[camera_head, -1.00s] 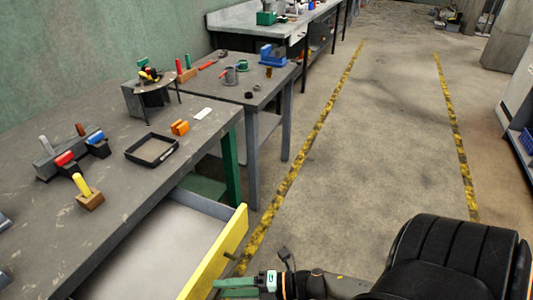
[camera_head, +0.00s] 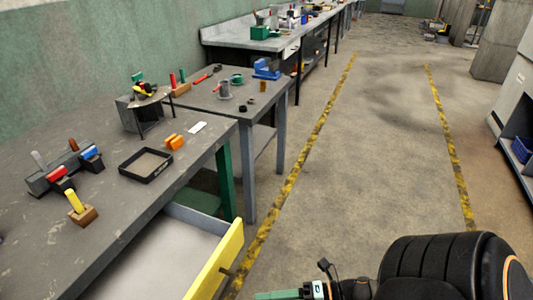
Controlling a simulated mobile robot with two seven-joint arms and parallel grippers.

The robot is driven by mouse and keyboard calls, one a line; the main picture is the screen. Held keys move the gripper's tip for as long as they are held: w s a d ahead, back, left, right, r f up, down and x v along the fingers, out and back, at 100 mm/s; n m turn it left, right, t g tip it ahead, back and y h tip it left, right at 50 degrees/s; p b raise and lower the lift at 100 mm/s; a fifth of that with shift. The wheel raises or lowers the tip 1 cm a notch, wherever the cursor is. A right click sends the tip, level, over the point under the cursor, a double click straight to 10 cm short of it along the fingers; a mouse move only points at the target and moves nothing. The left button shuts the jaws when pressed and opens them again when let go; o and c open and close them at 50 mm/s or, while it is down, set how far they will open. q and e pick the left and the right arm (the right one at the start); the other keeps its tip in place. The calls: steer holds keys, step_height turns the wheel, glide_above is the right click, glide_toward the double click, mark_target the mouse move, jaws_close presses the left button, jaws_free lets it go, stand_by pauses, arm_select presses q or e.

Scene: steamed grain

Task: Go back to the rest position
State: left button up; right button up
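My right gripper (camera_head: 277,295) shows at the bottom edge, its green fingers pointing left. The frame edge cuts it off, so I cannot tell whether it is open or shut. My black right arm (camera_head: 440,265) fills the lower right. The gripper is to the right of and apart from the yellow drawer front (camera_head: 217,262) and its small dark handle. The drawer (camera_head: 150,262) is pulled out from under the near workbench (camera_head: 120,215), and the visible part of its inside looks empty. My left gripper is not in view.
On the bench are a black tray (camera_head: 123,168), orange pieces (camera_head: 174,142), a yellow-handled tool in a wooden block (camera_head: 87,216) and a tool holder (camera_head: 48,181). More benches continue behind. A wide clear floor (camera_head: 375,150) lies between yellow-black lines.

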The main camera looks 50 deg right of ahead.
stand_by(0.3)
steer(key=a+f+m+g+h+p, duration=0.1)
steer(key=a+m+h, duration=0.3)
steer(key=m, duration=0.8)
steer(key=w+a+f+m+g+h+p, duration=0.1)
steer(key=a+f+m+h+p, duration=0.2)
steer(key=m, duration=0.8)
steer(key=shift+w+a+f+m+g+h+p, duration=0.2)
steer(key=shift+a+f+m+g+h+p, duration=0.15)
steer(key=shift+a+h+p, duration=0.55)
steer(key=shift+r, duration=0.1)
